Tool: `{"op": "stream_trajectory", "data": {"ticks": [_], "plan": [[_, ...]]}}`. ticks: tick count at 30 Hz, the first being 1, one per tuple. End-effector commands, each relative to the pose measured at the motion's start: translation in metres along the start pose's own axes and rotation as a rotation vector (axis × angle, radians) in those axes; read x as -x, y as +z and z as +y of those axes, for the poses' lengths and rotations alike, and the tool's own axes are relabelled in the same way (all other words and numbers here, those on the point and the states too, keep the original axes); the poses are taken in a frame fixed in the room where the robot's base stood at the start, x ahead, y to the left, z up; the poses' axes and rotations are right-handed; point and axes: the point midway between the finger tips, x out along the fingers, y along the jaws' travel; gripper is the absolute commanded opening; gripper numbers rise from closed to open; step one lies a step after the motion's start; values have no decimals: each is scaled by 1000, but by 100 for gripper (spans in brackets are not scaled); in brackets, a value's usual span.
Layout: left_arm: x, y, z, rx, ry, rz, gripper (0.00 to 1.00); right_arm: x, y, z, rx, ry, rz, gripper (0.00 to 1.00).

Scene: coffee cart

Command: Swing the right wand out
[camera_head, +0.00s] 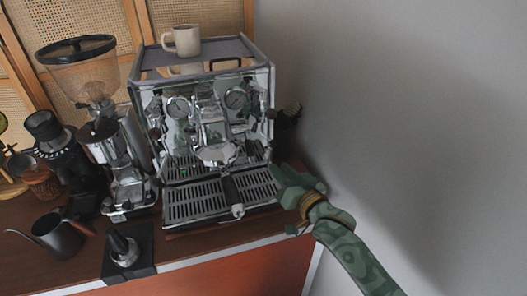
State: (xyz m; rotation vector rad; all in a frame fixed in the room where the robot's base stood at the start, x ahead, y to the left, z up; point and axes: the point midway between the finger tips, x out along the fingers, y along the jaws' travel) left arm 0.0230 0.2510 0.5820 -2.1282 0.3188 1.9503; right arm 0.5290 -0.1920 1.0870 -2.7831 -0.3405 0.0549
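The chrome espresso machine (200,85) stands against the back wall, with two round gauges on its front. The right wand is small and hard to make out at the machine's right front side, close to my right gripper. My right gripper (281,184), green, is at the right front edge of the machine, beside the right end of the drip tray (190,204). Its fingertips point at the machine; their gap and any contact with the wand cannot be made out. My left gripper is out of view.
A beige mug (186,40) stands on top of the machine. A grinder (118,150), a dark kettle (58,236) and a tamper (123,248) are to the left. The grey wall closely borders the right side.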

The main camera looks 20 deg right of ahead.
Motion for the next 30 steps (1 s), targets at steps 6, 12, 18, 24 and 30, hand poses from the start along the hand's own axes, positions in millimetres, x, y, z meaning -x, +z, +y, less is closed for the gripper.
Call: {"op": "stream_trajectory", "data": {"ticks": [6, 12, 18, 24, 30], "plan": [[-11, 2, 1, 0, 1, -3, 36, -56, 2, 1, 2, 1, -1, 24], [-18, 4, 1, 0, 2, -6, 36, -88, 2, 1, 2, 1, -2, 24], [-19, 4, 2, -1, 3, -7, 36, -100, 1, 0, 3, 1, -2, 24], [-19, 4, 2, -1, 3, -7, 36, -100, 1, 0, 3, 1, -2, 24], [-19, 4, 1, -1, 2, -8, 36, -100, 1, 0, 3, 1, -2, 0]]}}
